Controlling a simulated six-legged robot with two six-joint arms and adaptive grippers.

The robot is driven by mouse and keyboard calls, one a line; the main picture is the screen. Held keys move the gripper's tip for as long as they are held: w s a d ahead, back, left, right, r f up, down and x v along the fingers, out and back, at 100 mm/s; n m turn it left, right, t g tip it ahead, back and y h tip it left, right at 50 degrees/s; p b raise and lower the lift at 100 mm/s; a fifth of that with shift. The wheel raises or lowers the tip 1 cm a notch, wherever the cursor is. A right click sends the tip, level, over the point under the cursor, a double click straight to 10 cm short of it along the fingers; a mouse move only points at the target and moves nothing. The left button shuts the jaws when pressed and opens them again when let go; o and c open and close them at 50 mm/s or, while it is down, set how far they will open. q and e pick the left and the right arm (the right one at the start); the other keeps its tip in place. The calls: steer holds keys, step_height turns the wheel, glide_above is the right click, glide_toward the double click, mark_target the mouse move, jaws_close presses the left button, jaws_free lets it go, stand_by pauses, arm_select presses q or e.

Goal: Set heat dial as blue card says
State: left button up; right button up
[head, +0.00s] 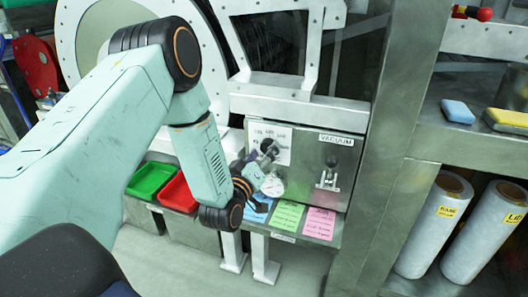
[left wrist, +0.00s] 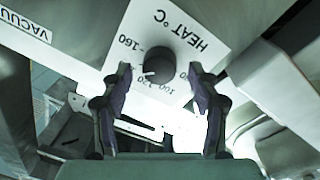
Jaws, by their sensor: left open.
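The heat dial (left wrist: 157,64) is a dark round knob on a white HEAT °C scale plate (left wrist: 186,28) in the left wrist view. Its pale mark points to the lower left of the picture, between the 160 and 120 marks; the figure there is hard to read. My left gripper (left wrist: 159,72) is open, its two fingertips on either side of the knob in the picture; I cannot tell if they touch it. In the head view the left gripper (head: 261,162) is at the white plate (head: 283,137). The blue card (head: 258,211) lies below, partly hidden by my wrist, its writing unreadable. My right gripper is out of view.
A VACUUM panel (head: 330,166) with a small lever is right of the dial. A green card (head: 288,217) and a pink card (head: 320,223) lie beside the blue one. Green (head: 150,180) and red (head: 180,193) trays stand left. A metal post (head: 385,150) rises at right.

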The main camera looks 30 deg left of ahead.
arm_select(q)
steer(key=v, duration=1.1)
steer(key=s+d+f+m+g+h+p, duration=0.1)
steer(key=s+d+f+m+g+h, duration=0.2)
steer(key=f, duration=0.4)
steer(key=s+d+f+m+g+p, duration=0.1)
steer(key=s+d+f+g, duration=0.3)
steer(key=f, duration=0.3)
steer(key=s+d+m+g+p, duration=0.2)
steer(key=s+g, duration=0.3)
steer(key=s, duration=0.5)
steer(key=s+d+f+m+g+p, duration=0.1)
steer(key=s+d+m+g+p, duration=0.1)
steer(key=s+g, duration=0.4)
steer(key=s+p, duration=0.1)
steer(key=s, duration=0.4)
steer(key=shift+s+f+h+p, duration=0.25)
steer(key=shift+f+h+p, duration=0.05)
steer(key=shift+f+p, duration=0.1)
